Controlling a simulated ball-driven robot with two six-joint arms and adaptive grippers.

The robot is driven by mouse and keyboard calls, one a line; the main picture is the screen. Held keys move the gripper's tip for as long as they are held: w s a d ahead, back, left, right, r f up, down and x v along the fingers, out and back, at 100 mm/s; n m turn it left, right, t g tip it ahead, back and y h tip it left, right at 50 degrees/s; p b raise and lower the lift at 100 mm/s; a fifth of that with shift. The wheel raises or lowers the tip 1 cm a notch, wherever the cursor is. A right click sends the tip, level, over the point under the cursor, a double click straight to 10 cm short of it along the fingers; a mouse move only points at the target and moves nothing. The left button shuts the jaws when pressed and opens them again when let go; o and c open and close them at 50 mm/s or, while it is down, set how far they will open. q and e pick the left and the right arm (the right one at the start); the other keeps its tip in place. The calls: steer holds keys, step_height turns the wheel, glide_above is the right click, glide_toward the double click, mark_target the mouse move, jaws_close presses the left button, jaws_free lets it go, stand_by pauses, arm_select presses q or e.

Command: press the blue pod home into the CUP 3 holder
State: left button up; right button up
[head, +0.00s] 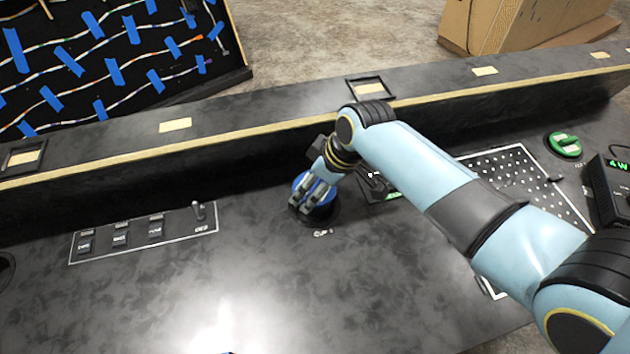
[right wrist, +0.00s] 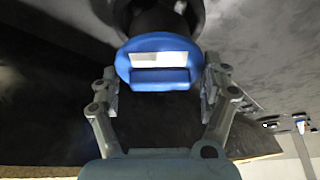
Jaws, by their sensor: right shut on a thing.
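The blue pod (head: 301,180) is at a dark round holder (head: 331,215) on the black console, with a CUP label (head: 323,233) in front whose number is too small to read. My right gripper (head: 311,205) is shut on the pod from above. In the right wrist view, the pod (right wrist: 158,76) shows a blue rim with a white patch, between the two fingers of my right gripper (right wrist: 159,92). Behind it is the dark round holder (right wrist: 195,10). I cannot tell how deep the pod sits. My left gripper is not in view.
A switch panel (head: 145,233) lies left of the holder. A raised ledge (head: 220,130) runs behind. A perforated plate (head: 525,185), a green knob (head: 565,145) and a box with a green display (head: 612,190) are on the right. The console's front left is clear.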

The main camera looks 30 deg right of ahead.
steer(key=shift+f+b, duration=1.8)
steer(key=shift+f, duration=0.95)
stand_by(0.6)
steer(key=o, duration=1)
steer(key=v, duration=1.2)
